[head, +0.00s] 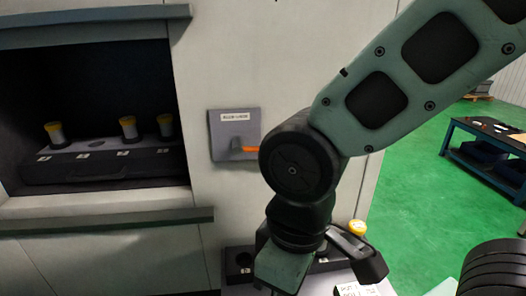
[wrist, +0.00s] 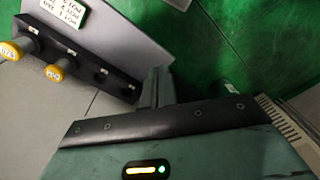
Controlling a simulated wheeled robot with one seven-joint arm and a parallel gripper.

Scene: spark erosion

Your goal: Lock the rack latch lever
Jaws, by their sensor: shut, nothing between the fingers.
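The rack latch lever (head: 251,150) shows in the head view as an orange grip pointing right, roughly level. It sits on a grey labelled plate (head: 229,128) on the pale machine wall. My arm's dark joint stands in front of the plate's right side and hides the lever's right end. My gripper (wrist: 156,88) shows in the wrist view with its fingers together and nothing between them. The lever is not in the wrist view.
An open machine bay (head: 85,85) at left holds a dark rack (head: 100,168) with yellow-capped holders. Below my arm, another dark holder rack (head: 238,262) stands on a light surface; a rack with yellow-capped holders shows in the wrist view (wrist: 85,68). A blue workbench (head: 480,150) stands on green floor at right.

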